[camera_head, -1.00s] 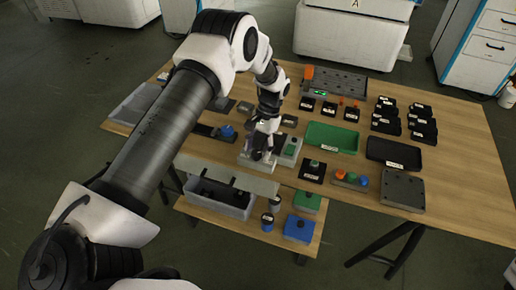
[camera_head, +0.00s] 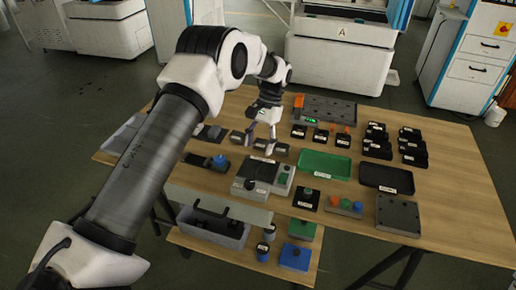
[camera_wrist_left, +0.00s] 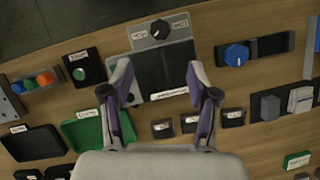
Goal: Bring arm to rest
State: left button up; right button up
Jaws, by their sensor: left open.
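My left gripper (camera_head: 261,146) is open and empty, pointing down above the table, near a grey device (camera_head: 240,187) with a dark panel. In the left wrist view the spread fingers of the gripper (camera_wrist_left: 159,72) stand on both sides of that device's dark panel (camera_wrist_left: 165,68), with a black knob (camera_wrist_left: 160,29) beyond it. Nothing is between the fingers. In the head view my left arm reaches in from the lower left, and its gripper hides a little of the table behind it. My right gripper is not in view.
A green tray (camera_head: 326,176) and a black tray (camera_head: 387,190) lie right of the device. Several black bins (camera_head: 412,146) stand at the back right. A blue knob unit (camera_head: 219,163) is left of the device. A lower shelf holds a grey bin (camera_head: 238,236) and a blue block (camera_head: 295,257).

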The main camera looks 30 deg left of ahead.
pick_arm(q)
jog(key=s+d+f+g, duration=0.2)
jog(key=s+d+f, duration=0.1)
jog(key=s+f, duration=0.8)
jog(key=s+d+f+g, duration=0.2)
jog(key=s+d+f, duration=0.1)
jog(key=s+f, duration=0.8)
jog(key=s+d+t, duration=0.3)
jog(key=s, duration=1.4)
jog(key=w+t, duration=0.1)
jog(key=t, duration=0.1)
jog(key=w+t, duration=0.1)
jog(key=w, duration=0.1)
jog(key=w+t, duration=0.1)
jog(key=t, duration=0.1)
jog(key=shift+w+a+n+t, duration=0.3)
jog(key=shift+w+n, duration=0.1)
